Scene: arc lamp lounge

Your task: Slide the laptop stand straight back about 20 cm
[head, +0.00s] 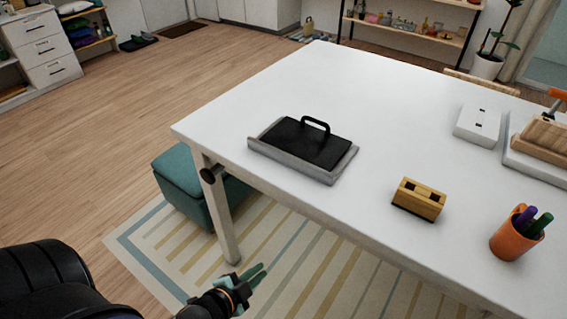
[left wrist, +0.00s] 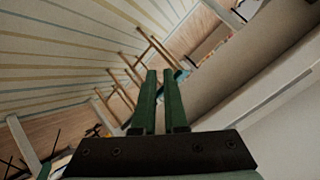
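The laptop stand appears to be the grey, low-edged base (head: 332,176) with a black slab (head: 296,141) on it. A black loop handle (head: 316,124) rises from the slab. It sits near the left front edge of the white table. My left gripper (head: 262,271) is below and in front of the table, over the striped rug, well apart from the stand. Its green fingers (left wrist: 159,72) have a narrow gap with nothing held between them. The stand cannot be made out in the left wrist view. My right gripper is in neither view.
The white table (head: 370,100) is clear behind the stand. A yellow block (head: 418,199), an orange cup with pens (head: 510,240) and a white box (head: 478,124) stand to the right. A teal ottoman (head: 183,178) is by the table leg.

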